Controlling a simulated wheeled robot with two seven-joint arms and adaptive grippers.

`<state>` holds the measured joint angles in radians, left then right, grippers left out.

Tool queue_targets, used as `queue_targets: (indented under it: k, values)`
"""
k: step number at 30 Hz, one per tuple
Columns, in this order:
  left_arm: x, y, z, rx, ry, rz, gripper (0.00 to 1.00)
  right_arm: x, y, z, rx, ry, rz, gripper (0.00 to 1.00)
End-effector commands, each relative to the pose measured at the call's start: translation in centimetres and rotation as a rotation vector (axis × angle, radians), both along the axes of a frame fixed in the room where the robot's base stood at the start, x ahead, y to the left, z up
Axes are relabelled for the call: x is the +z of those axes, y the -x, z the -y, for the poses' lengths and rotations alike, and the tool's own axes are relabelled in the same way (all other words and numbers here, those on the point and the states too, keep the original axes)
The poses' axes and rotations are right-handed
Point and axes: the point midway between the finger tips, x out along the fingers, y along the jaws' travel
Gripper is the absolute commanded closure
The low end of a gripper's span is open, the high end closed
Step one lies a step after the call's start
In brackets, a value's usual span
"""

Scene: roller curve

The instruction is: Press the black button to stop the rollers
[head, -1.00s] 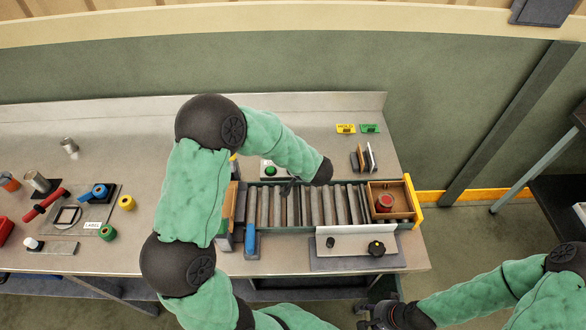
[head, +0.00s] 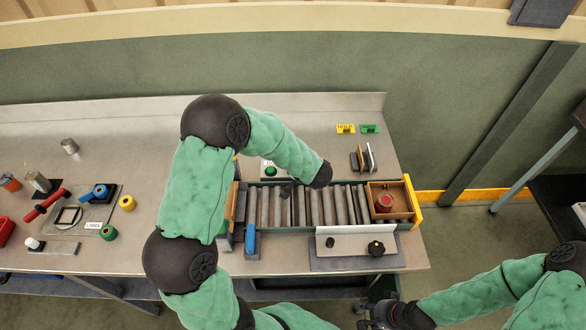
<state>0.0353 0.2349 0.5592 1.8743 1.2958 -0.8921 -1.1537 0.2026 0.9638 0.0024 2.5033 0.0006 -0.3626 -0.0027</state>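The roller conveyor (head: 357,205) lies on the bench. On its front control panel (head: 345,262) sit a small dark button (head: 330,242) and a larger black knob (head: 376,248). A green button (head: 270,171) is on a pale plate behind the rollers, partly beside my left arm. My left gripper (head: 287,190) is over the left-middle rollers, behind the panel and apart from both black controls. My forearm hides most of it, so its fingers are unclear. My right gripper (head: 372,314) hangs low in front of the bench, dark and cut by the bottom edge.
A wooden box (head: 408,203) holding a red-topped can (head: 384,203) stands at the rollers' right end, by a yellow end stop (head: 413,201). A blue block (head: 251,240) is at the front left. Upright plates (head: 363,158) and yellow and green signs stand behind. Tools and tape lie left.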

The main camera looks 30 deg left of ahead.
Motion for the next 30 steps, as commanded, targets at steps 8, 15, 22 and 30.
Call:
queue_targets:
  k: [8,15,22,30]
  values:
    - [-0.08,0.00,0.01,0.000,0.000,0.000,1.00,-0.01,0.00,0.00,0.000,0.000,0.000,0.60]
    - [-0.33,-0.01,0.01,-0.001,0.000,-0.001,1.00,-0.01,0.00,0.00,0.000,0.000,0.000,0.60]
    - [-0.57,0.00,0.00,0.000,0.000,-0.001,1.00,-0.01,0.00,0.00,0.000,0.000,0.000,0.60]
    - [-0.87,0.02,0.01,0.000,0.000,-0.001,1.00,-0.02,0.00,0.00,0.000,0.000,0.000,0.60]
